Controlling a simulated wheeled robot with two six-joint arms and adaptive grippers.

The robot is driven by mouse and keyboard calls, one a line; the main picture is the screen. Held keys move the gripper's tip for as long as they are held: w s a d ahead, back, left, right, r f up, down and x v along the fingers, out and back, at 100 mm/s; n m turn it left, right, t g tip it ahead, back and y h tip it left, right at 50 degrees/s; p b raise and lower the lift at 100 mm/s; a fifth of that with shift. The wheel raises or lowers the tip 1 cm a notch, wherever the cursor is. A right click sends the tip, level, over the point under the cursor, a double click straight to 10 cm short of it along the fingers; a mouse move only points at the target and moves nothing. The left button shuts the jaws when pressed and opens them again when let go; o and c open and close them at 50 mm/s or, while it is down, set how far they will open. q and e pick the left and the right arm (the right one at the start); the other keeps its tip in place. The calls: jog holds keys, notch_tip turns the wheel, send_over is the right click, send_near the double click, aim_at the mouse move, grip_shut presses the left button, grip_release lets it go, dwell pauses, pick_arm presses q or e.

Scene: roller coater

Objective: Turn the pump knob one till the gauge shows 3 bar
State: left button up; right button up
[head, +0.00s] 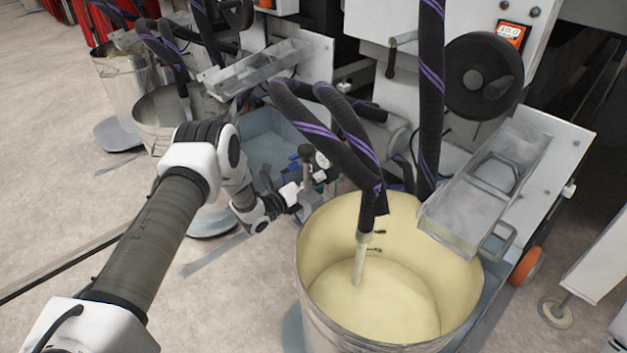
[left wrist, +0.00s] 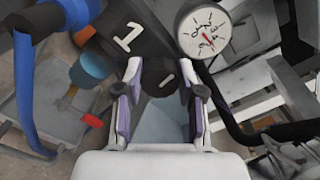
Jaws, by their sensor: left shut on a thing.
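My left gripper (head: 292,193) reaches from the left to the pump fittings behind the rim of the large bucket. In the left wrist view, the left gripper (left wrist: 160,72) has one finger on each side of a dark round knob (left wrist: 159,84) and is shut on it. The knob sits below a black block (left wrist: 130,28) marked with a white 1. A round white gauge (left wrist: 204,31) with a red needle is to the right of the block; its figures are too small to read surely. The gauge (head: 322,160) is small in the head view, where the knob is hidden.
A large bucket (head: 310,245) of cream-coloured liquid stands in front, with dark hoses (head: 345,140) hanging into it. A machine handwheel (head: 484,76) and a metal trough (head: 490,185) are at the right. Open floor (head: 70,170) lies at the left.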

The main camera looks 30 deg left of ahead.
pick_arm(q)
jog(key=shift+n, duration=0.3)
jog(key=shift+r+n+p, duration=0.1)
jog(key=shift+n+p, duration=0.9)
jog(key=shift+n, duration=0.2)
jog(key=n+p, duration=0.1)
jog(key=n, duration=0.2)
jog(key=shift+n, duration=0.3)
jog(key=n+p, duration=0.1)
jog(key=n, duration=0.3)
jog(key=shift+n, duration=0.3)
jog(key=n, duration=0.3)
jog(key=n+p, duration=0.1)
jog(key=shift+f+n, duration=0.25)
jog(key=shift+n, duration=0.05)
jog(key=o, duration=1.2)
jog(key=shift+c, duration=0.2)
